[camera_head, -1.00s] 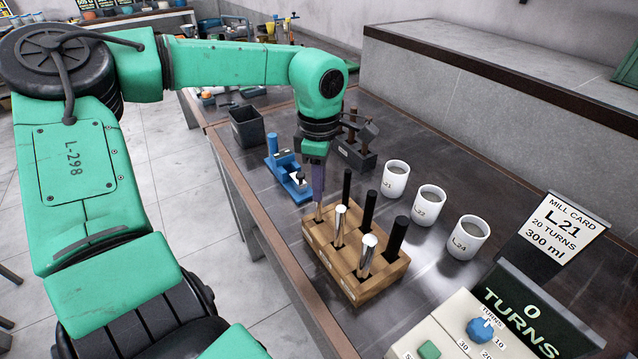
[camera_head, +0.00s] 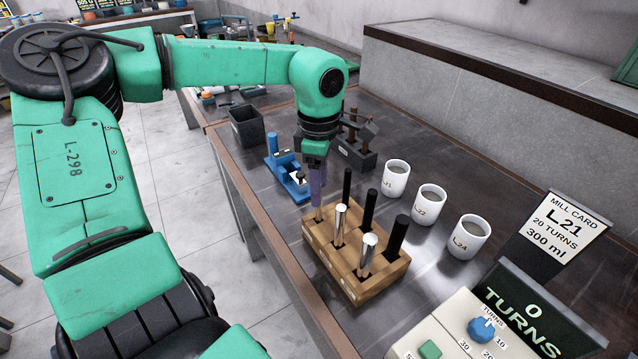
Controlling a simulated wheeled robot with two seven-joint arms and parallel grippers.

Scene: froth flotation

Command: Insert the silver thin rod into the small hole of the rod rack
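The wooden rod rack (camera_head: 376,283) stands on the dark bench. Two thicker silver rods (camera_head: 367,254) and several black rods (camera_head: 396,238) stand upright in it. My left gripper (camera_head: 318,203) points down over the rack's far-left corner, with its fingers close together. A short piece of the silver thin rod (camera_head: 319,213) shows just below the fingertips, at the rack's top. The rest of that rod is hidden by the fingers and the rack. How deep it sits in the small hole cannot be seen. My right gripper is not in view.
Three white cups (camera_head: 429,205) stand right of the rack. A blue tool (camera_head: 287,172), a dark open box (camera_head: 247,127) and a dark stand (camera_head: 356,155) lie behind it. A control box (camera_head: 460,335) with a TURNS display and card is at the front right.

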